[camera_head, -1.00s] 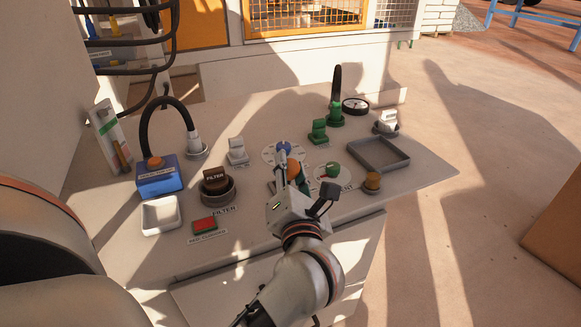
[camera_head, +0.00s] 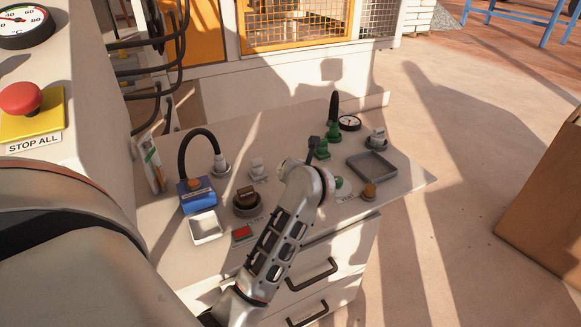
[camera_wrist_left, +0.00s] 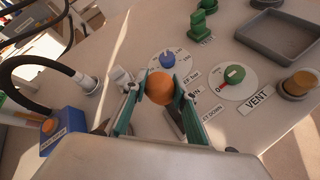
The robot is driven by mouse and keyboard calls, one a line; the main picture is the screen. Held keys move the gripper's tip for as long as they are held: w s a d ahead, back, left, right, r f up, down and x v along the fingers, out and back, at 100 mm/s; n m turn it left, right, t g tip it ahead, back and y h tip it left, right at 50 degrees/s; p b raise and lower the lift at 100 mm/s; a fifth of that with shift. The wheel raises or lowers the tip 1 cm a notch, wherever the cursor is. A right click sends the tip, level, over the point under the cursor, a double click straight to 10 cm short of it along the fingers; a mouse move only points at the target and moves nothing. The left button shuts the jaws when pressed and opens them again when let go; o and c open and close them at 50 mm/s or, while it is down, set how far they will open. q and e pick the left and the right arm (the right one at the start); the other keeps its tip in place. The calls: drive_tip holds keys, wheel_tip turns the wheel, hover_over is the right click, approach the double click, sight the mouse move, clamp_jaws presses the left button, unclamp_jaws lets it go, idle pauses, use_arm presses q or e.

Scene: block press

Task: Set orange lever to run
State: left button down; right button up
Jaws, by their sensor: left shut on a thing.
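The orange lever's round knob (camera_wrist_left: 159,87) is in the middle of the left wrist view. My left gripper (camera_wrist_left: 157,92) is shut on it, with one green finger on each side. In the head view my left forearm and wrist hide the lever and the gripper's fingers. My right gripper is in neither view.
A blue dial (camera_wrist_left: 167,61) and a green VENT dial (camera_wrist_left: 234,74) lie close by. An amber knob (camera_head: 369,192), a grey tray (camera_head: 371,166), a FILTER knob (camera_head: 246,195) and a blue box (camera_head: 197,195) stand around. A red stop button (camera_head: 20,98) is at left.

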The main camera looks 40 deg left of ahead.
use_arm(q)
drive_tip(key=shift+w+a+r+h, duration=0.2)
drive_tip(key=shift+a+r+h, duration=0.1)
drive_tip(key=shift+a, duration=0.2)
drive_tip(key=shift+a+f+g+h+p, duration=0.25)
drive_tip(key=shift+f+g+h+p, duration=0.05)
drive_tip(key=shift+p, duration=0.05)
drive_tip(key=shift+w+a+f, duration=0.3)
drive_tip(key=shift+a+f, duration=0.2)
drive_tip(key=shift+a, duration=0.15)
drive_tip(key=c, duration=1.6)
unclamp_jaws()
drive_tip(key=shift+a+f, duration=0.1)
